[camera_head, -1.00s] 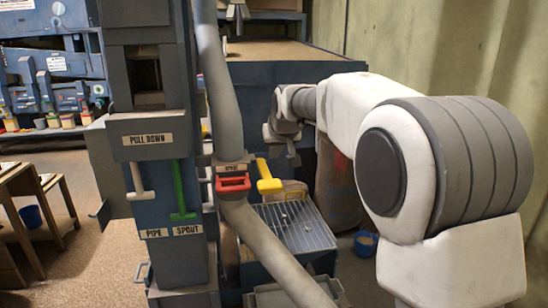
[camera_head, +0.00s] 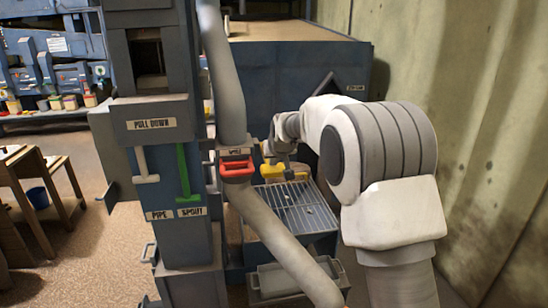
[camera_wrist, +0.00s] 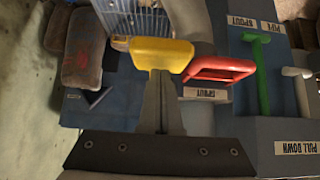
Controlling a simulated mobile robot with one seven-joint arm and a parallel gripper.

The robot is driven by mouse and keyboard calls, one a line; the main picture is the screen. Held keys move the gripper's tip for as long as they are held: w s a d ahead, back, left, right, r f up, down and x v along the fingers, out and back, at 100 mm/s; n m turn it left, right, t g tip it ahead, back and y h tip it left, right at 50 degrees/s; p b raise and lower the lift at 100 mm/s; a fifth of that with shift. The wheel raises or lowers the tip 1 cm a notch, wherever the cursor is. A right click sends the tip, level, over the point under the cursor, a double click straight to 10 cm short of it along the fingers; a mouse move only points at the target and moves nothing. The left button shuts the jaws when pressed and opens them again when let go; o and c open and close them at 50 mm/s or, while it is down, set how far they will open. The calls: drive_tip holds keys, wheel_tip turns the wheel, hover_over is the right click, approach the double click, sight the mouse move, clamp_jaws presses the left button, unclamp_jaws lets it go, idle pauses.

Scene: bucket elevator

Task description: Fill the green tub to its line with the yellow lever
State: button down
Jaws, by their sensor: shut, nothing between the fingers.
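The yellow lever (camera_head: 271,172) sticks out beside the red handle (camera_head: 236,168), to the right of the grey pipe. In the wrist view the yellow lever's grip (camera_wrist: 162,54) lies across the tips of my fingers. My gripper (camera_wrist: 160,76) is shut with nothing between its fingers. Its tips are at the lever's grip; I cannot tell whether they touch it. In the head view my gripper (camera_head: 285,168) is right at the lever and partly covers it. I cannot make out the green tub in either view.
A green lever (camera_head: 187,172) and a white lever (camera_head: 145,165) hang on the blue column, under a "PULL DOWN" label. A wire grate (camera_head: 292,208) lies below the yellow lever. The thick grey pipe (camera_head: 268,232) slants down in front. A grey bin (camera_head: 285,283) stands below.

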sight(275, 177)
drive_tip(key=f+b, duration=0.1)
drive_tip(key=b, duration=0.2)
drive_tip(key=f+t+b, duration=0.1)
drive_tip(key=f+b, duration=0.1)
drive_tip(key=b, duration=0.2)
drive_tip(key=f+t+b, duration=0.1)
drive_tip(key=b, duration=0.3)
drive_tip(key=shift+s+f+y, duration=0.25)
drive_tip(key=shift+f+y, duration=0.05)
drive_tip(key=shift+f, duration=0.1)
wheel_tip(275, 177, down, 4)
drive_tip(key=b, duration=0.4)
drive_tip(key=shift+w+f, duration=0.1)
drive_tip(key=shift+f, duration=0.25)
idle(0.6)
drive_tip(key=shift+t, duration=0.3)
drive_tip(key=r+p, duration=0.1)
drive_tip(key=r, duration=0.1)
drive_tip(key=s+r, duration=0.1)
drive_tip(key=r, duration=0.1)
drive_tip(key=shift+d+r+p, duration=0.15)
drive_tip(key=shift+r+p, duration=0.2)
drive_tip(key=f+b+v, duration=0.1)
drive_tip(key=v, duration=0.9)
drive_tip(key=shift+s, duration=0.55)
